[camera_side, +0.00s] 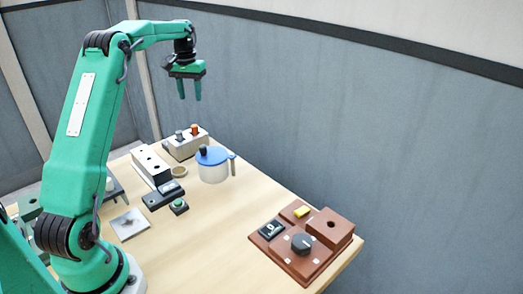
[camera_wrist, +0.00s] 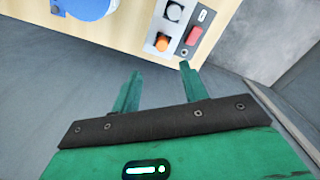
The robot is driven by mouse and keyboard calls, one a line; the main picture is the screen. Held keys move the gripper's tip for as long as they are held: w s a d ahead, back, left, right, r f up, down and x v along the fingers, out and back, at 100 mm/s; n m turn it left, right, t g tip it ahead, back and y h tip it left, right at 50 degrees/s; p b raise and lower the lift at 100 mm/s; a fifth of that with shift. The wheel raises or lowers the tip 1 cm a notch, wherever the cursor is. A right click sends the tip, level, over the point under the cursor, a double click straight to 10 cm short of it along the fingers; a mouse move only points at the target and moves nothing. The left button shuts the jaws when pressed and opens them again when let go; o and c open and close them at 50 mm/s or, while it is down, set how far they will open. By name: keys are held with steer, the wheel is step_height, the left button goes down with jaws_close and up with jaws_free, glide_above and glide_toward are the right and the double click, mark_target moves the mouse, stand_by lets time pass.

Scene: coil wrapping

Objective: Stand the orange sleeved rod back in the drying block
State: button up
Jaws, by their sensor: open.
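My gripper (camera_side: 190,94) is open and empty, high above the far end of the table with its fingers pointing down. In the wrist view its two fingers (camera_wrist: 158,80) are apart with nothing between them. A long pale block (camera_side: 151,160) with dark holes along its top stands on the left of the table; I see no rod standing in it. An orange round piece (camera_side: 194,130) shows on a grey-white box at the back, and also in the wrist view (camera_wrist: 161,42). I cannot tell whether it is the sleeved rod; no other orange rod is clear.
The box (camera_side: 186,148) also carries a grey knob. A white pot with a blue lid (camera_side: 212,156) stands in front of it. A brown unit (camera_side: 296,270) with a black knob sits at the right corner. The table middle (camera_side: 220,220) is clear.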

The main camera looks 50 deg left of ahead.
steer(key=s+d+r+m+t, duration=0.1)
steer(key=s+d+r, duration=0.15)
steer(key=d, duration=0.45)
steer(key=s+d+r+m+t, duration=0.1)
steer(key=s+d+r, duration=0.1)
steer(key=d+r, duration=0.35)
steer(key=s+d+r+m, duration=0.1)
steer(key=s+d+r, duration=0.15)
steer(key=d, duration=0.55)
steer(key=s+d+f+m+t, duration=0.1)
steer(key=s+d+f, duration=0.1)
steer(key=s+d, duration=0.5)
steer(key=s+d+f+m+t, duration=0.2)
steer(key=s+d+f, duration=0.1)
steer(key=s+d, duration=0.4)
steer(key=shift+s+f+m+t, duration=0.3)
steer(key=shift+s+f, duration=0.05)
steer(key=shift+s, duration=1.2)
